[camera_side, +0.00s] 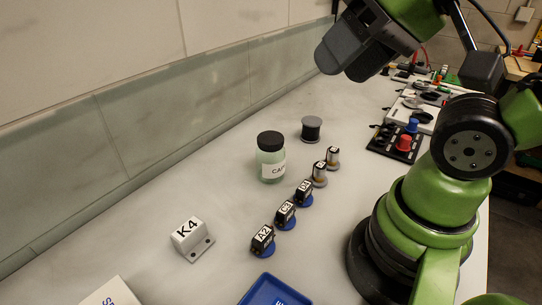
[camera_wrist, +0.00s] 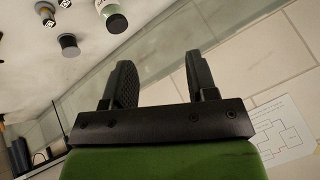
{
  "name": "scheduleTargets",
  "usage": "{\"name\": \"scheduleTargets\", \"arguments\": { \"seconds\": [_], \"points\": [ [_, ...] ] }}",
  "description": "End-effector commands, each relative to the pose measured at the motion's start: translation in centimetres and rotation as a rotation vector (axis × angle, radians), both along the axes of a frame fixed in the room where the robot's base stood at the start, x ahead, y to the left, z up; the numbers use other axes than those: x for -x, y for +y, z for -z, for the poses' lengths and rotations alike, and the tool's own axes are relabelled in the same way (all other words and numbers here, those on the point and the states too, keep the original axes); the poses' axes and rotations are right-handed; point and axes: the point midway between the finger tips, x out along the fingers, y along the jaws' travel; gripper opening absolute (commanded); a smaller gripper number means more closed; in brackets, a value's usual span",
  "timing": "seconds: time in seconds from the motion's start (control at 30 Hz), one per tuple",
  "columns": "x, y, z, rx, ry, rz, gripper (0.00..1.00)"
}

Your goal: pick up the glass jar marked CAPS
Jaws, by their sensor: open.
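The glass jar (camera_side: 270,158) stands upright on the bench in the side view. It is pale green with a black lid, and its white label shows the letters "CAP", the rest being out of sight. In the wrist view the jar (camera_wrist: 105,6) is cut off by the top edge, near the left finger's tip in the picture. My gripper (camera_wrist: 158,62) is open, with nothing between its two dark fingers. In the side view my gripper (camera_side: 350,48) is raised high above the bench, up and to the right of the jar and clear of it.
A dark grey spool (camera_side: 311,128) stands just behind the jar. Several small labelled parts, including one marked A2 (camera_side: 262,240), form a row to its right and front. A grey K4 block (camera_side: 191,239) and a blue tray (camera_side: 272,291) lie nearer. The wall runs along the left.

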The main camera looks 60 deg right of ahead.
Motion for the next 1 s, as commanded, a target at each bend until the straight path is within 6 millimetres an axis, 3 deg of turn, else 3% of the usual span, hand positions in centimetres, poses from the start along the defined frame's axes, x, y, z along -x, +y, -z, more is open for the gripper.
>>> {"name": "scheduleTargets", "arguments": {
  "seconds": [0.07,0.27,0.53,0.67,0.87,1.0],
  "points": [
    [0.0,0.0,0.0,0.000,0.000,0.000,0.55],
    [0.0,0.0,0.0,0.000,0.000,0.000,1.00],
    [-0.1,0.0,0.0,0.002,0.002,-0.001,1.00],
    [-1.3,-0.3,-0.1,0.027,0.038,-0.011,1.00],
    [-6.2,-2.0,0.9,0.123,0.176,-0.067,1.00],
    [-10.2,-3.6,3.1,0.187,0.288,-0.127,1.00]
  ]
}}
